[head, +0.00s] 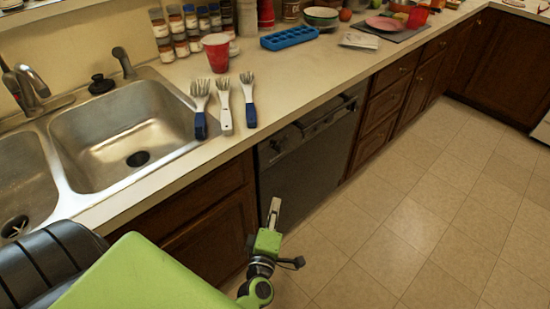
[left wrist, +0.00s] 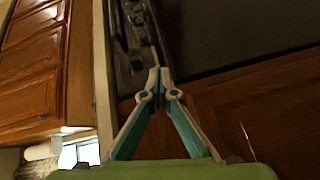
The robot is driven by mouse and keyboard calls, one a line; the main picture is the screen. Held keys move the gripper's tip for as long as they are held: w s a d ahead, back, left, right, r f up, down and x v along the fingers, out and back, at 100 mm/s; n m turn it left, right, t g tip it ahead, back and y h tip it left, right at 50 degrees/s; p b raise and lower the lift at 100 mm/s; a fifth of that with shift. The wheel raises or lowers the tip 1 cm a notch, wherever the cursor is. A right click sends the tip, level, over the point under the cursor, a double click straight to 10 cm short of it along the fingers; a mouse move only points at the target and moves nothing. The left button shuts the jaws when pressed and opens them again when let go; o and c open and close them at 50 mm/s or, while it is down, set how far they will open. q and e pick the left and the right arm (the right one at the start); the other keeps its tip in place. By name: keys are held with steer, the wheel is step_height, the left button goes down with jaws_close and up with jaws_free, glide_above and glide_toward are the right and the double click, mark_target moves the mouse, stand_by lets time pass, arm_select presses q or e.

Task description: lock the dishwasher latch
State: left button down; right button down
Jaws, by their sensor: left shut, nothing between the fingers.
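The dishwasher (head: 312,158) is a dark front built in under the counter, with a control strip (head: 318,122) along its top. The door looks upright and closed in the head view. The latch is too small to make out for certain on the strip. In the left wrist view the picture is turned, and the control strip (left wrist: 133,38) runs down beside the dark door panel (left wrist: 215,30). My left gripper (head: 274,203) is shut and empty, low in front of the dishwasher's left side. Its fingertips (left wrist: 158,76) appear near the strip's end in the wrist view; contact cannot be told. My right gripper is not in view.
A steel double sink (head: 130,125) is at the left. Several brushes (head: 224,103), a red cup (head: 216,52) and a blue tray (head: 289,38) stand or lie on the counter above. Wooden cabinets (head: 205,215) flank the dishwasher. The tiled floor (head: 420,210) is clear.

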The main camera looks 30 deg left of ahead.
arm_select(q)
steer(key=a+r+n+y, duration=0.2)
steer(key=a+r+n, duration=0.1)
steer(key=r, duration=0.2)
steer(key=shift+s+a+r+n+y, duration=0.3)
steer(key=shift+s+n+y, duration=0.05)
steer(key=shift+n+y, duration=0.05)
steer(key=shift+w, duration=0.15)
steer(key=p, duration=0.1)
glide_toward(275, 149)
steer(key=a, duration=0.3)
steer(key=shift+w+a+r, duration=0.15)
steer(key=shift+w+r, duration=0.1)
steer(key=shift+r, duration=0.05)
steer(key=w, duration=0.3)
steer(key=shift+w+f, duration=0.1)
steer(key=shift+w, duration=0.1)
steer(key=shift+w+d, duration=0.35)
steer(key=shift+w, duration=0.2)
